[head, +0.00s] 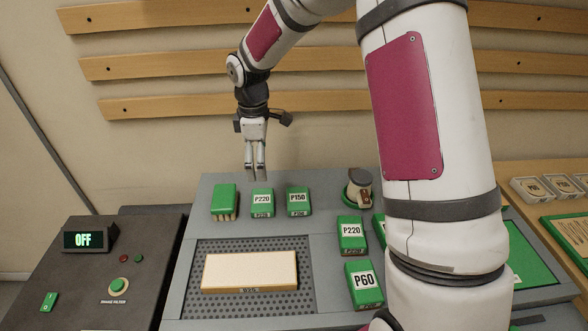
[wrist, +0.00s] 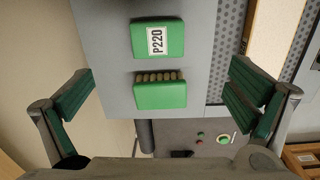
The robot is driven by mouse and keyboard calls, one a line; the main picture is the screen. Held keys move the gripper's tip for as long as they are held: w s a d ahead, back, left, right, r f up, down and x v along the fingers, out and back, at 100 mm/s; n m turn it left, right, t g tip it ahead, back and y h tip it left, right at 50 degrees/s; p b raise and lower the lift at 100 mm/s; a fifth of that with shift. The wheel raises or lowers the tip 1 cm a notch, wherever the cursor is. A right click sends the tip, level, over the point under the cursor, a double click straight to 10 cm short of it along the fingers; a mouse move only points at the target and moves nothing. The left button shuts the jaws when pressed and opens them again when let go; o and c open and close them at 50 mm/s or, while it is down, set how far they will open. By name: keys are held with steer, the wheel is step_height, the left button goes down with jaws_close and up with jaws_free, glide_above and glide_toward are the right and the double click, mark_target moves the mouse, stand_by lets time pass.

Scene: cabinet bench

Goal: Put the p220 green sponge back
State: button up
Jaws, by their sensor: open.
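A green sponge labelled P220 (head: 262,201) lies in the back row of the grey bench. It also shows in the wrist view (wrist: 158,40). A second green sponge labelled P220 (head: 351,234) lies further right and nearer. My gripper (head: 255,172) points down above the back row, apart from the sponges. In the wrist view the fingers of my gripper (wrist: 163,68) are spread wide with nothing between them. A green block with a tan bristle-like edge (head: 223,200) sits left of the back P220 sponge, and lies between the fingers' sides in the wrist view.
A P150 sponge (head: 298,199) and a P60 sponge (head: 363,285) lie nearby. A pale board (head: 250,271) lies on the perforated panel (head: 208,248). A dark control box (head: 115,265) reads OFF.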

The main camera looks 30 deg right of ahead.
steer(key=s+r+m+t+h, duration=0.15)
steer(key=s+r+m, duration=0.45)
steer(key=s+r, duration=0.9)
steer(key=s+r+m+t+y, duration=0.1)
steer(key=s+r+m+t, duration=0.1)
steer(key=s, duration=0.5)
steer(key=s+r+m+t+y, duration=0.1)
steer(key=s+m, duration=0.3)
steer(key=s, duration=0.4)
steer(key=shift+s+r+m+t, duration=0.2)
steer(key=shift+r+m+t, duration=0.2)
steer(key=shift+r, duration=0.4)
